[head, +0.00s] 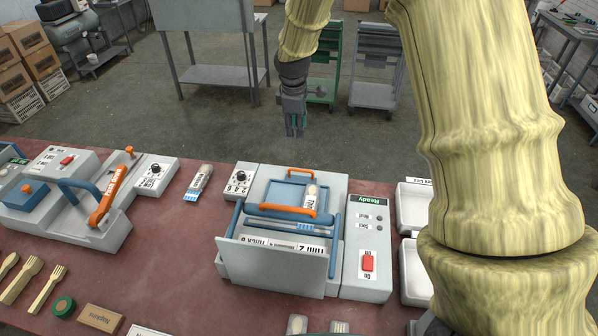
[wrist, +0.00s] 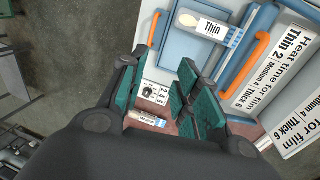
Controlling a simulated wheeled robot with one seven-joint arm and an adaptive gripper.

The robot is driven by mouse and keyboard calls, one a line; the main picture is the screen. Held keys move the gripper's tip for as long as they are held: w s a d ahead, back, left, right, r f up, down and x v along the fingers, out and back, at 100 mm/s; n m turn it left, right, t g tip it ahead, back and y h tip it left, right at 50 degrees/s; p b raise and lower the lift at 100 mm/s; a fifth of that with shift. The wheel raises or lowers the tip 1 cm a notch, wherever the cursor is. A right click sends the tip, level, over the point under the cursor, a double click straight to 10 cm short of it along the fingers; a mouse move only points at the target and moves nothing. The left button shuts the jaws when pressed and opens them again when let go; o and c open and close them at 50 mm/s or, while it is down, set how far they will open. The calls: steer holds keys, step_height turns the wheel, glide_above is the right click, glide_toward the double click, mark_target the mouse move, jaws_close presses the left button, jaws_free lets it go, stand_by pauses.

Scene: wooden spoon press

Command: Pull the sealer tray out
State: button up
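The sealer (head: 275,262) stands on the table in the middle of the head view, with a white front plate. A blue tray (head: 284,190) sits in its top, with an orange handle (head: 301,173) at the far side. A second orange handle (head: 282,210) crosses a blue frame nearer the front. A clear packet labelled Thin (head: 310,197) with a wooden spoon lies on the tray; it also shows in the wrist view (wrist: 209,29). My gripper (head: 295,132) is above and beyond the sealer, pointing down. In the wrist view its green-padded fingers (wrist: 155,95) are apart and empty.
A control box (head: 367,250) with a green Ready display and red switch adjoins the sealer's right side. White bins (head: 414,207) stand farther right. A press with an orange lever (head: 108,194) is at left. A packaged spoon (head: 199,182) lies between the machines.

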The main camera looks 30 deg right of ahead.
stand_by(0.4)
steer(key=b, duration=1.5)
glide_toward(300, 171)
steer(key=shift+w+d+f+p, duration=0.25)
steer(key=shift+f+p, duration=0.2)
steer(key=shift+f, duration=0.8)
steer(key=shift+w+d+f+p, duration=0.1)
steer(key=shift+w+f+p, duration=0.3)
steer(key=shift+f, duration=0.9)
steer(key=shift+w+d+f+p, duration=0.2)
steer(key=shift+f+p, duration=0.3)
steer(key=shift+f, duration=0.75)
jaws_close()
